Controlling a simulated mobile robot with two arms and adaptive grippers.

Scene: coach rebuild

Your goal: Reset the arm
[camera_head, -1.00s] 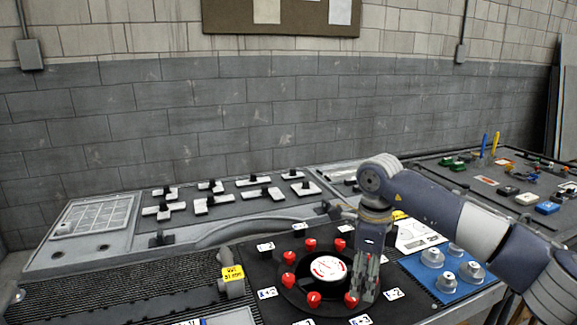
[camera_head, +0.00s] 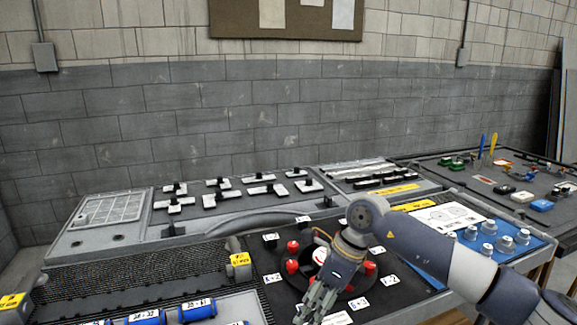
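My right arm comes in from the right across the bench. My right gripper (camera_head: 317,306) hangs tilted down and to the left over the front of the dark round dial board (camera_head: 285,300). Its fingers lie close together in this view, and whether they are open or shut is unclear. I see nothing clearly held between them. The gripper and wrist hide part of the ring of red knobs (camera_head: 292,246) and most of the white centre dial (camera_head: 319,256). My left gripper is not in view.
Blue cylinders (camera_head: 197,310) lie at the front left beside a ribbed black mat (camera_head: 130,278). A blue tray (camera_head: 525,250) with grey knobs is right of my arm. A grey panel with black-handled white blocks (camera_head: 262,190) stands behind. Open air lies above the bench.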

